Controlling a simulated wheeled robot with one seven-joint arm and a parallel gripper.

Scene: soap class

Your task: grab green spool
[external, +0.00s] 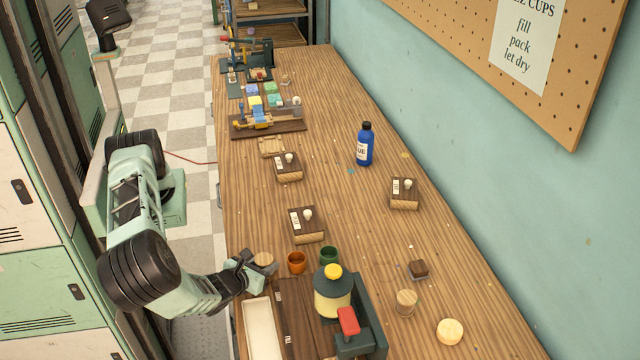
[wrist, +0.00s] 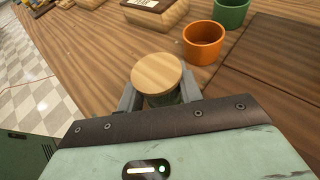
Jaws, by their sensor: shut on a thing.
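The green spool shows a round pale wooden top (wrist: 157,74) in the wrist view, with a strip of green below its rim. In the external view its wooden top (external: 263,259) is at the left table edge, left of the orange cup. My gripper (external: 252,268) is shut on the spool; in the wrist view its grey fingers (wrist: 160,95) are on either side of it. Most of the spool's side is hidden by its top and my gripper. I cannot tell whether its base touches the table.
An orange cup (external: 296,262) and a green cup (external: 329,256) stand just right of the spool. A yellow-capped machine (external: 333,297) and white tray (external: 262,330) are nearer the camera. Wooden blocks (external: 307,225) and a blue bottle (external: 365,148) stand farther off.

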